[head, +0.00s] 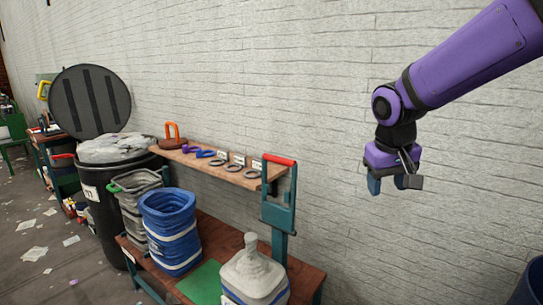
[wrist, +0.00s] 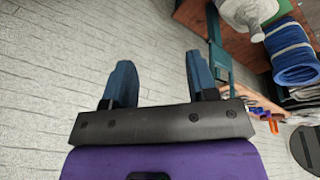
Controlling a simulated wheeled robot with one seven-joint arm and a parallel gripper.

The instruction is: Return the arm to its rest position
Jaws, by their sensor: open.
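My gripper (head: 391,184) hangs at the end of my purple arm, at the right of the head view, in front of the bare brick wall. It points downward. In the wrist view my gripper (wrist: 160,85) shows its two blue fingers set wide apart. It is open, and nothing is between the fingers. It touches nothing and is well to the right of the wooden bench.
The wooden bench (head: 216,234) holds a blue striped bin (head: 170,230), a grey bin (head: 131,205) and a white jug (head: 253,275). Its upper shelf (head: 225,172) carries several rings. A black trash can (head: 100,212) with its lid raised stands left. The wall (head: 400,60) runs behind.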

